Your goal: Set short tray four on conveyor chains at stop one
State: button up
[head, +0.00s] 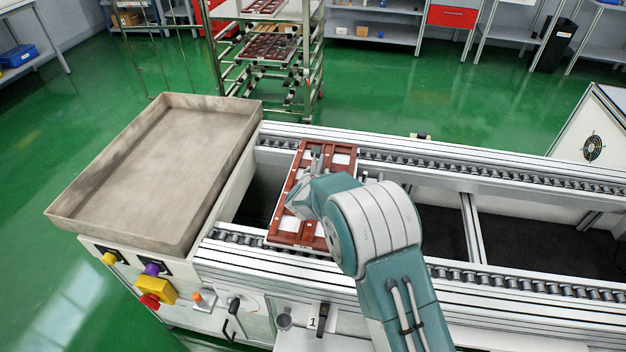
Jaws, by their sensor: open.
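A short reddish-brown tray (283,222) with white rectangular pockets lies across the two conveyor chains (455,273), spanning the gap between them near the conveyor's left end. My arm covers part of the tray's right side.
An empty grey metal bin (150,180) stands left of the conveyor, above a panel with knobs and a red-yellow emergency button (150,300). A wheeled rack (268,47) with more trays stands behind. The conveyor to the right is clear. A white housing with a fan (592,149) is far right.

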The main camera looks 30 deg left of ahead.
jog(key=v, duration=1)
jog(key=w+d+r+n+g+y, duration=0.1)
jog(key=w+d+r+n, duration=0.2)
jog(key=d+r+n, duration=0.7)
jog(key=s+d+r+n+g, duration=0.2)
jog(key=s+d+r+n, duration=0.2)
jog(key=d+r+n, duration=0.6)
jog(key=s+d+n+g+h, duration=0.4)
jog(key=s+d+n, duration=0.8)
jog(key=s+d, duration=1)
jog(key=d+h, duration=0.1)
jog(key=d, duration=0.3)
jog(key=shift+s+d+f, duration=0.2)
jog(key=shift+s+d, duration=0.05)
jog(key=shift+s, duration=0.1)
